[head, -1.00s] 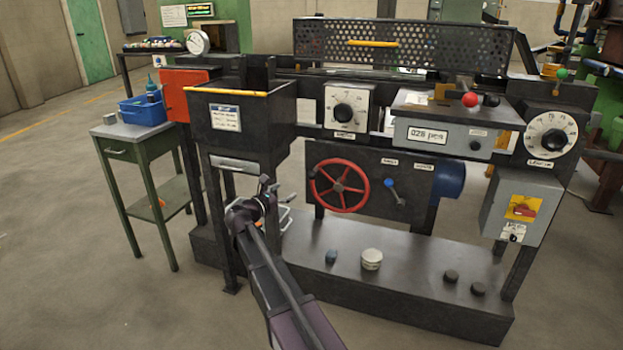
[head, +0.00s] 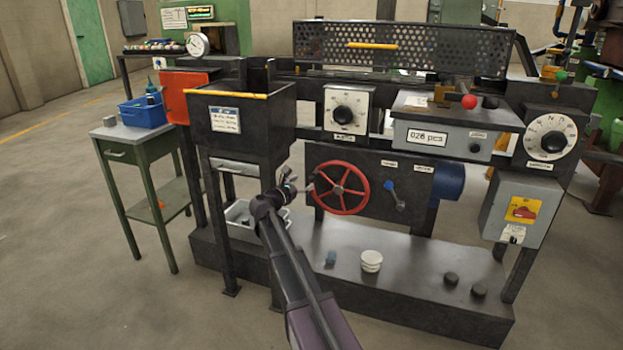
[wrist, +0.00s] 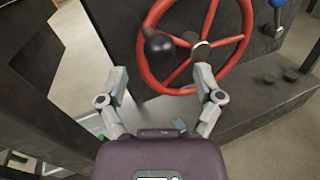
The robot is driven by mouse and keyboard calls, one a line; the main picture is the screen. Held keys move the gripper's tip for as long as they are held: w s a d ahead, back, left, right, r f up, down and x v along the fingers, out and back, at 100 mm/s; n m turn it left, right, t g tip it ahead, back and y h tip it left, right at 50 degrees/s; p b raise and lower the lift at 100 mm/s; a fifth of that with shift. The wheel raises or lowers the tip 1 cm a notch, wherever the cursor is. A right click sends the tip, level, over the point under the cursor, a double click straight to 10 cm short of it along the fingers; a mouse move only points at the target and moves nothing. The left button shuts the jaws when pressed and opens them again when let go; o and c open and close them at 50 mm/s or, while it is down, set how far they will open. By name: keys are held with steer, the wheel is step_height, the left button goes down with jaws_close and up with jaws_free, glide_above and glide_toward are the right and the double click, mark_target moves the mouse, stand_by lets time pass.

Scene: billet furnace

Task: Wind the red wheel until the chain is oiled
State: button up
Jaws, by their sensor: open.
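The red wheel (head: 343,211) is a spoked handwheel on the dark front panel of the machine. In the wrist view the wheel (wrist: 181,91) lies just beyond my fingers, with a black knob (wrist: 158,44) on its left side. My gripper (head: 305,184) is just left of the wheel in the head view. In the wrist view my gripper (wrist: 161,78) has its fingers spread wide with nothing between them; the knob appears above the gap. I see no touch between fingers and wheel. I cannot make out the chain.
A white bin (head: 240,214) stands low behind my arm. The dark base ledge (head: 420,262) carries a white round pot (head: 371,261), a small blue item (head: 331,258) and two dark pucks.

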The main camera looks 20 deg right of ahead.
mark_target(308, 179)
steer(key=shift+x, duration=2.45)
jaws_close()
